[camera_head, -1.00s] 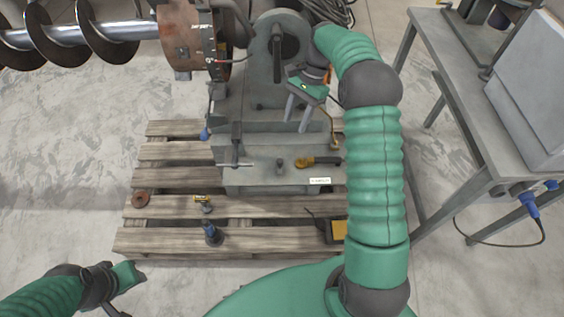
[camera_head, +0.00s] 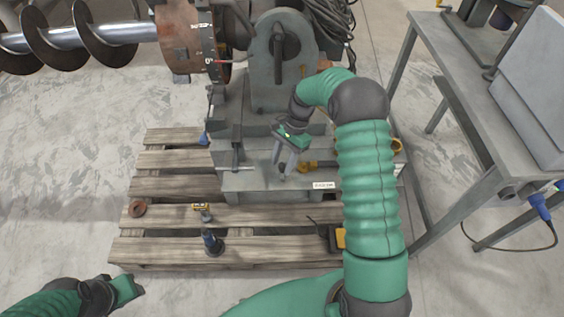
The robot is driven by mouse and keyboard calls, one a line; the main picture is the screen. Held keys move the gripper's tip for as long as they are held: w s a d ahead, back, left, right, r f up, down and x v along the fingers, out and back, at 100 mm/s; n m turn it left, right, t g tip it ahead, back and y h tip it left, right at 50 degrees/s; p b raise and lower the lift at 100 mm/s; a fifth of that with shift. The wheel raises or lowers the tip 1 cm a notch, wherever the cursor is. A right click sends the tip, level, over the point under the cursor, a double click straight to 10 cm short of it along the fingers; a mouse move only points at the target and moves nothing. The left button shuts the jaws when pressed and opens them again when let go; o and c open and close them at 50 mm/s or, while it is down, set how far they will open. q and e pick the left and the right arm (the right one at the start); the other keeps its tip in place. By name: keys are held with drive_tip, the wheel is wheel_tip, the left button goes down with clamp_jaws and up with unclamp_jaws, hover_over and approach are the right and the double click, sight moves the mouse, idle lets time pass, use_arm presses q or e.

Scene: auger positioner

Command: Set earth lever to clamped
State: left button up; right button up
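A lever with a yellow grip (camera_head: 308,166) lies low on the grey base of the positioner (camera_head: 240,182), behind a small white label (camera_head: 324,185) too small to read. It looks like the earth lever, but I cannot confirm this. My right gripper (camera_head: 283,168) points down just left of the yellow grip, with its two fingers apart. Its fingertips are close to a small upright peg on the base; contact is unclear. The fingers and forearm hide part of the lever. My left gripper (camera_head: 128,288) is at the lower left, away from the machine; its fingers are not clear.
The auger (camera_head: 100,35) and its round rusty flange (camera_head: 190,40) are at upper left. A T-handled screw (camera_head: 236,155) stands left of my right gripper. A wooden pallet (camera_head: 165,185) carries the machine and several small items. A grey table (camera_head: 440,110) stands right.

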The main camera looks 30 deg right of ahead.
drive_tip(key=shift+d+f, duration=0.15)
drive_tip(key=shift+d, duration=0.25)
drive_tip(key=c, duration=0.5)
drive_tip(key=shift+c, duration=1.1)
drive_tip(key=shift+a, duration=0.15)
clamp_jaws()
drive_tip(key=shift+a, duration=0.2)
use_arm(q)
drive_tip(key=shift+d+r, duration=0.3)
drive_tip(key=shift+d, duration=0.05)
drive_tip(key=shift+w+r+p, duration=0.1)
drive_tip(key=shift+r+p, duration=0.15)
drive_tip(key=shift+p, duration=0.3)
use_arm(e)
drive_tip(key=shift+d+n, duration=0.1)
drive_tip(key=shift+n, duration=0.2)
